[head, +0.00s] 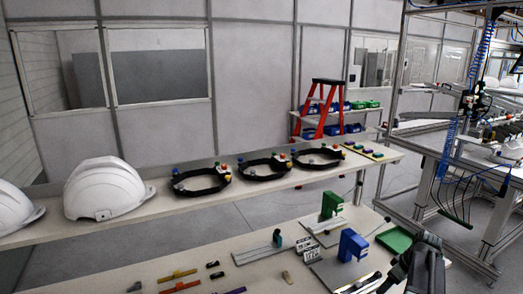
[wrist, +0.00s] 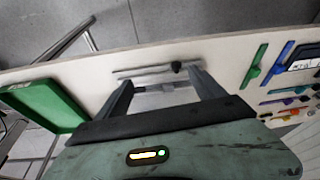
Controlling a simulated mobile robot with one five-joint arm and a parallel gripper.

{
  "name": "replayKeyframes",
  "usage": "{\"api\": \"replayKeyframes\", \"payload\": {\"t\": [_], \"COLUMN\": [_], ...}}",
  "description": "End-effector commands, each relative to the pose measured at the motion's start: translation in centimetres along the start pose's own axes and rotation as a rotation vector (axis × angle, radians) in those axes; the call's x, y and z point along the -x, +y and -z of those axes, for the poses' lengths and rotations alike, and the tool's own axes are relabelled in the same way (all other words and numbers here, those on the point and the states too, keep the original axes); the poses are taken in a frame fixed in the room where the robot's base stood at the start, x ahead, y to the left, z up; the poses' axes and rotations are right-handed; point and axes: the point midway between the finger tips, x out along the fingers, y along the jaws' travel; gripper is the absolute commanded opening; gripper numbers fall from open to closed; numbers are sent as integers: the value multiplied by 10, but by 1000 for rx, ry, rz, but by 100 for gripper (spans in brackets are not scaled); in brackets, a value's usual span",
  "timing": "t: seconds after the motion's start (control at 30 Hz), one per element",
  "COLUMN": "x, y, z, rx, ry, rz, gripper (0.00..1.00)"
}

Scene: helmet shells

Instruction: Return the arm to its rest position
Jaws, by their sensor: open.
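My gripper (wrist: 160,80) is open in the wrist view, its two fingers spread apart with nothing held between them. A thin rail with a dark knob (wrist: 176,67) lies on the table beyond the fingertips; I cannot tell how far below. In the head view, part of my dark arm shows at the lower right, over the right end of the near table (head: 205,262). A green tray (head: 395,240) is just behind it, and shows at the left in the wrist view (wrist: 45,103).
Blue (head: 352,245) and green (head: 332,204) fixtures stand on the near table, with small coloured parts to their left. White helmet shells (head: 105,188) and several black headbands (head: 201,181) line the back bench. A metal frame (head: 383,130) stands at right. Grey floor lies between the tables.

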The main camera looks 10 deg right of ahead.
Motion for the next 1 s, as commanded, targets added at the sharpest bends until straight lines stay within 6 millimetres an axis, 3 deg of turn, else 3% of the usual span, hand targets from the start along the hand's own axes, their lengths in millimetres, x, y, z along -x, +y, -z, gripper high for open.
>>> {"api": "replayKeyframes", "payload": {"t": [0.27, 0.37, 0.5, 0.57, 0.7, 0.8, 0.9, 1.0], "x": [-26, -38, -55, -61, -67, -67, -64, -59], "y": [-74, -121, -216, -257, -338, -389, -408, -403], "z": [79, 111, 154, 165, 173, 165, 148, 133], "rx": [160, 245, 342, 357, 332, 255, 97, -83], "ry": [-9, -23, -66, -90, -152, -204, -251, -279], "rz": [46, 68, 101, 110, 108, 86, 35, -15], "gripper": [79, 79, 79, 79, 79, 79, 79, 79]}}
